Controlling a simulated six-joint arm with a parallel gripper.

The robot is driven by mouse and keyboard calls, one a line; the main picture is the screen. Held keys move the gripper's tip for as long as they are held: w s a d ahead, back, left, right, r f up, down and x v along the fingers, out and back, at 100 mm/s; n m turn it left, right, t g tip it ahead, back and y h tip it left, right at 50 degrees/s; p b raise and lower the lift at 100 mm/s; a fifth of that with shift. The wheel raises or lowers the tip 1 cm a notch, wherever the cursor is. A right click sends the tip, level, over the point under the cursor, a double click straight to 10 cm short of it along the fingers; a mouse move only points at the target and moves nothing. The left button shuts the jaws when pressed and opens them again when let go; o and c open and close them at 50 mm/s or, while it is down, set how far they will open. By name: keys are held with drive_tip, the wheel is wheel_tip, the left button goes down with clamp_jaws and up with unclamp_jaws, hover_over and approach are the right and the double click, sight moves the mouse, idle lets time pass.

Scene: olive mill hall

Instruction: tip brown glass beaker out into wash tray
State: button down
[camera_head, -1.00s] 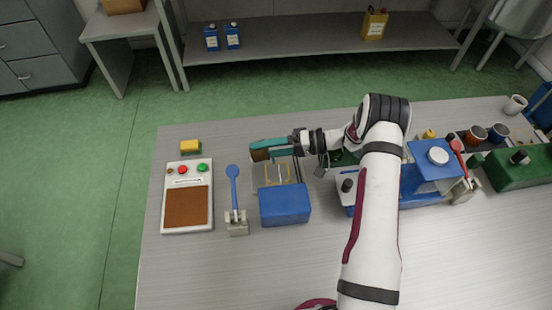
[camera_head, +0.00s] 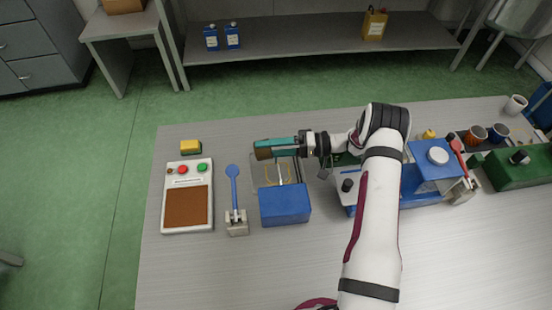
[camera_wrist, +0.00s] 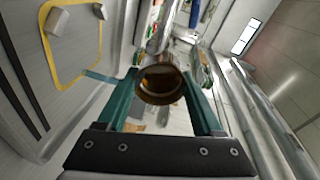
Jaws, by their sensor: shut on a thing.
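My gripper (camera_head: 277,148) has teal fingers and is shut on the brown glass beaker (camera_head: 264,153), above the back left part of the table. In the wrist view the beaker (camera_wrist: 162,86) sits between the two fingers, its round opening partly facing the camera. The wrist view is rolled strongly sideways, so the beaker appears tipped well over; its exact angle is unclear. Its inside looks dark amber; I cannot tell whether it holds anything. I cannot pick out the wash tray with certainty.
Below the gripper are a yellow outline (camera_head: 288,172) and a blue block (camera_head: 285,206). A blue lever (camera_head: 234,190) and a white panel with a brown face (camera_head: 187,206) stand left. A yellow block (camera_head: 191,147) lies behind. A blue machine (camera_head: 430,172) stands right. The front table is clear.

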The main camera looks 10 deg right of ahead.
sight(257, 153)
drive_tip(key=shift+d+r+y, duration=0.2)
drive_tip(key=shift+r+y, duration=0.8)
drive_tip(key=shift+r, duration=0.15)
idle(0.4)
